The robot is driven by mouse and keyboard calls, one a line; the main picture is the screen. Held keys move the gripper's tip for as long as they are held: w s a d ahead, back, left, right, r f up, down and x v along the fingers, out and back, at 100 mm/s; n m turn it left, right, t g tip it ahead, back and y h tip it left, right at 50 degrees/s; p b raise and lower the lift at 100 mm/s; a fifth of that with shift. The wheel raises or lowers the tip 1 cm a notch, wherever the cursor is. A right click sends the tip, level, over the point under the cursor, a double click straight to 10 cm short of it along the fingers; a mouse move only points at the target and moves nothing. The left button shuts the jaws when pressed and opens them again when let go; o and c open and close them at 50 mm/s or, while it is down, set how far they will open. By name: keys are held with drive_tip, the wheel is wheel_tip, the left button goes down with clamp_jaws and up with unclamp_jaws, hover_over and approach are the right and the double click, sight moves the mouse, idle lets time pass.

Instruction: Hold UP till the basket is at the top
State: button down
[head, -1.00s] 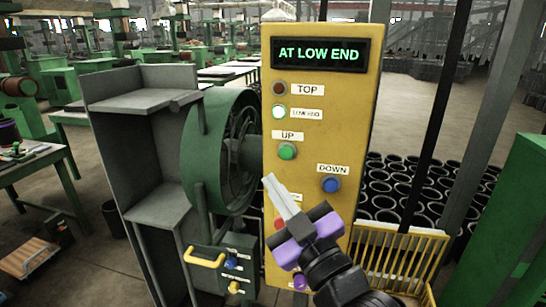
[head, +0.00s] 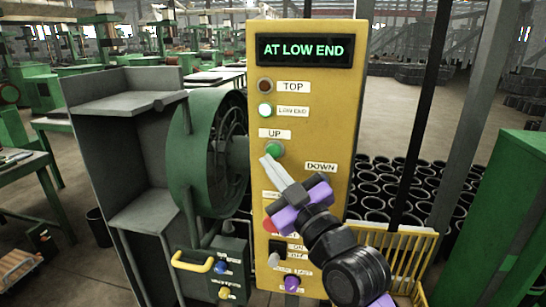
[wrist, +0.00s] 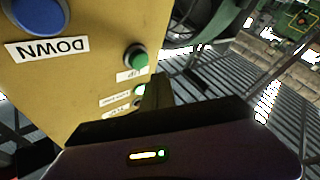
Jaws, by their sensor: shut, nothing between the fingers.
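The yellow control panel (head: 336,110) stands upright in front of me, and its display (head: 304,50) reads AT LOW END. The LOW END lamp (head: 265,111) is lit pale green and the TOP lamp (head: 265,86) is dark. The green UP button (head: 275,149) sits below them. My gripper (head: 268,162) is shut and empty, its tips just below the UP button; I cannot tell whether they touch it. The UP button (wrist: 136,57) also shows in the wrist view, beside the fingers. The blue DOWN button (wrist: 36,14) shows there too; my gripper hides it in the head view. The yellow basket (head: 400,250) is low at the right.
A green fan-like housing (head: 190,150) and grey shelving (head: 110,180) stand left of the panel. A red button (head: 269,225) and switches lie lower on the panel, partly behind my arm. Several black rubber rings (head: 385,190) cover the floor behind. A green cabinet (head: 500,210) stands at right.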

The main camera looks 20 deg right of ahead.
sight(274, 151)
drive_tip(key=shift+w+d, duration=0.5)
drive_tip(key=shift+w, duration=0.2)
drive_tip(key=shift+b, duration=0.35)
idle(1.3)
drive_tip(key=shift+w+d, duration=0.25)
drive_tip(key=shift+w, duration=0.1)
